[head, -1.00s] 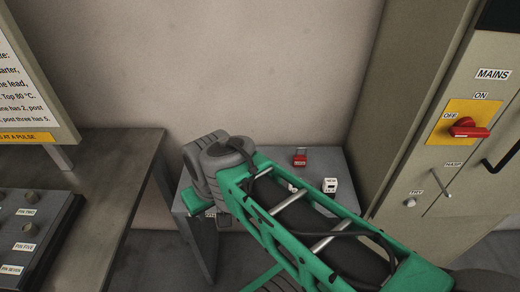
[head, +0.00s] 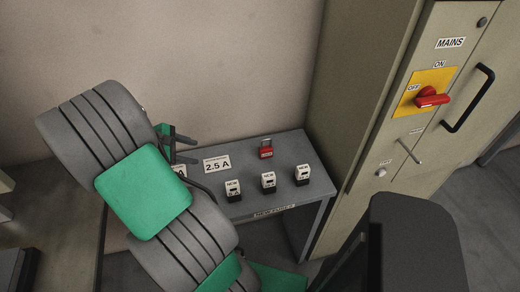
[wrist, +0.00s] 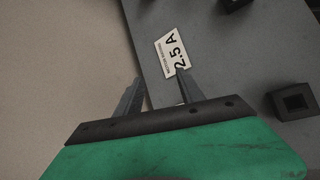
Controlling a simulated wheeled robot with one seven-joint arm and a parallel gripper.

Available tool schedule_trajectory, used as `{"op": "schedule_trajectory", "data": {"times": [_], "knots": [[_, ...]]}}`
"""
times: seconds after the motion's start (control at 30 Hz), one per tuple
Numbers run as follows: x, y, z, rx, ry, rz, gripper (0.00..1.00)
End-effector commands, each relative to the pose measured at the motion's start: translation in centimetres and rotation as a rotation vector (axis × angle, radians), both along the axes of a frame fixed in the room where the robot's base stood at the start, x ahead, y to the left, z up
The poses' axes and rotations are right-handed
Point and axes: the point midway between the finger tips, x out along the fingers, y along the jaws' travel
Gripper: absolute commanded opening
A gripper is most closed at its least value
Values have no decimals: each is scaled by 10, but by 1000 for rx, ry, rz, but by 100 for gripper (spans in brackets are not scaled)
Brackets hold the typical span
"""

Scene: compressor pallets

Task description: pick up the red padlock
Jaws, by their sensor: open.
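The red padlock (head: 265,151) sits near the back of a small grey table (head: 285,147) in the head view, its shackle upward. It does not show clearly in the wrist view. My gripper (head: 190,149) is over the left part of that table, left of the padlock and apart from it.
Several small white-and-black blocks marked NEW, one of them here (head: 268,182), stand along the table front. A tall cabinet (head: 365,120) with a red MAINS switch (head: 432,97) stands right of the table. A wall closes the back.

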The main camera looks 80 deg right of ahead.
Motion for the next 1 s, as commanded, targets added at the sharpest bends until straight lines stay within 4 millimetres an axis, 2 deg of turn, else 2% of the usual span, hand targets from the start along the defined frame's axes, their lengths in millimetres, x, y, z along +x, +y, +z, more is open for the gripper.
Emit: {"op": "schedule_trajectory", "data": {"times": [0.03,0.1,0.2,0.23,0.37,0.73,0.83,1.0], "knots": [[-36,-31,-14,-1,166,-8,45],[-79,-59,-21,20,378,-3,45],[-124,-77,-25,71,597,-4,45],[-133,-80,-25,86,640,-5,45],[-156,-86,-26,119,724,-6,45],[-204,-112,-50,122,722,-8,45],[-212,-117,-55,121,721,-7,45],[-212,-118,-56,119,720,-5,45]]}}
